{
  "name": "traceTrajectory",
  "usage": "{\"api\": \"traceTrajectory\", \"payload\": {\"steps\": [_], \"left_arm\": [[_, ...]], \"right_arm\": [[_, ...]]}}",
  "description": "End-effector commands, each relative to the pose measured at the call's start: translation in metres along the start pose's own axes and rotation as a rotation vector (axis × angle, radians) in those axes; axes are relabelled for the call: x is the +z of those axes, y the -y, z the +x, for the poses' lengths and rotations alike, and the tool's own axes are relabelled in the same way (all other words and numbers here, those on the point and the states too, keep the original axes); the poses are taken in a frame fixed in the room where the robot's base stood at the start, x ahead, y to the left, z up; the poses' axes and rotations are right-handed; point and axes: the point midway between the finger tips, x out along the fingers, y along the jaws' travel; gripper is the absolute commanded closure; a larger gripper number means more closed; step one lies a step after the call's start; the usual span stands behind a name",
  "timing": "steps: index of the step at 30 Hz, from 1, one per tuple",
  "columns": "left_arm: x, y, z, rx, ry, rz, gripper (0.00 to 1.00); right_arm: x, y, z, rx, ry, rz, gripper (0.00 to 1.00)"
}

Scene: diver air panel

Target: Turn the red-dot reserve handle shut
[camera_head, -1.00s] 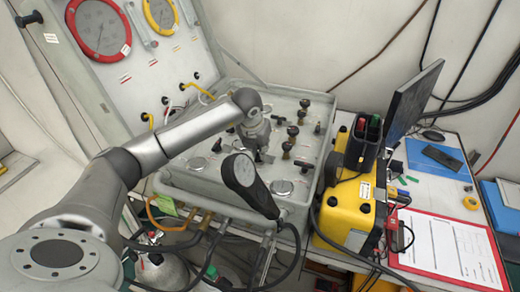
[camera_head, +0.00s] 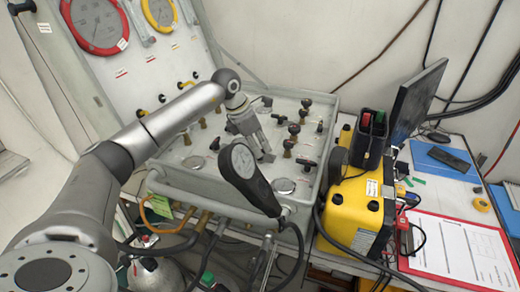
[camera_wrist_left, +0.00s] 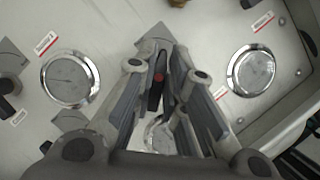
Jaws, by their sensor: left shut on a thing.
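The red-dot reserve handle (camera_wrist_left: 156,92) is a slim dark lever with a red dot at its upper end. In the left wrist view it lies between the two fingers of my left gripper (camera_wrist_left: 160,97), which are shut on it. In the head view my left gripper (camera_head: 262,156) reaches down to the grey panel (camera_head: 215,182), among its valves. The handle is hidden there by the fingers. My right gripper is not in view.
A black paddle-shaped piece (camera_head: 246,178) stands in front of the panel, close to the gripper. Several valve knobs (camera_head: 294,130) stand to the right. A yellow case (camera_head: 352,205) and a red clipboard (camera_head: 452,252) are farther right.

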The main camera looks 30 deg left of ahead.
Motion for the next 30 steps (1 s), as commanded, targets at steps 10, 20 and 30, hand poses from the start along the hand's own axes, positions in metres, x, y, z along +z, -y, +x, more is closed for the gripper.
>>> {"api": "traceTrajectory", "payload": {"steps": [10, 20, 30], "left_arm": [[0.0015, -0.0022, -0.0018, -0.121, 0.003, 0.299, 1.0], [0.0017, -0.0027, -0.0019, -0.212, 0.001, 0.525, 1.0], [0.0016, -0.0027, -0.0022, -0.257, 0.001, 0.638, 1.0]], "right_arm": [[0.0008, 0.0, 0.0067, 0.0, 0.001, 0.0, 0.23], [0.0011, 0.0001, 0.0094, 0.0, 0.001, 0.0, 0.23], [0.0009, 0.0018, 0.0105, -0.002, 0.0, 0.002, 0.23]]}}
